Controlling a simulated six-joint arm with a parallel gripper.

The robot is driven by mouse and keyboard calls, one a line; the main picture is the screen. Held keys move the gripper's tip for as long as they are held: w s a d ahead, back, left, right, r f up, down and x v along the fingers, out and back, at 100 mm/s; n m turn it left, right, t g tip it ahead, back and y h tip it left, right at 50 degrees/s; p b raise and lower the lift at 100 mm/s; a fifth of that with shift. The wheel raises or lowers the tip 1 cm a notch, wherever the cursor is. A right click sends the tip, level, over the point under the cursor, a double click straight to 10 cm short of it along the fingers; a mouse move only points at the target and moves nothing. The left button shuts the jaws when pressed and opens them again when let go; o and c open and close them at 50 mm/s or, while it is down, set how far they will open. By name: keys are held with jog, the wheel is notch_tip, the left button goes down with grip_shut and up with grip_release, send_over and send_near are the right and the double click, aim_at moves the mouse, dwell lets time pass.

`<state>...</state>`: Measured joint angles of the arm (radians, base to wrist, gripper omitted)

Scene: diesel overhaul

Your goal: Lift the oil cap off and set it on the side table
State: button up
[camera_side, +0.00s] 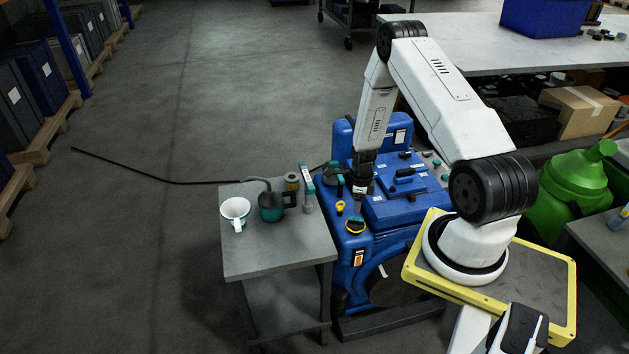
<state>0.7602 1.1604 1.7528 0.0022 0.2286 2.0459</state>
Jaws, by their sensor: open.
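The oil cap (355,227), round with a yellow rim and dark top, sits at the near left part of the blue engine (395,212). My gripper (357,214) points straight down with its jaws open, right above the cap. I cannot tell from this view whether the fingers touch the cap or go around it. The gripper partly hides the cap's far side. The grey side table (262,262) stands left of the engine, with bare top along its front.
On the side table are a white mug (235,213), a dark green oil can (271,206), a small canister (292,182) and a teal-handled tool (307,188). A small yellow part (340,207) stands on the engine beside my gripper. A long workbench (480,42) is behind.

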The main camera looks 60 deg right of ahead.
aim_at(356, 219)
jog(key=shift+f, duration=3.2)
grip_shut()
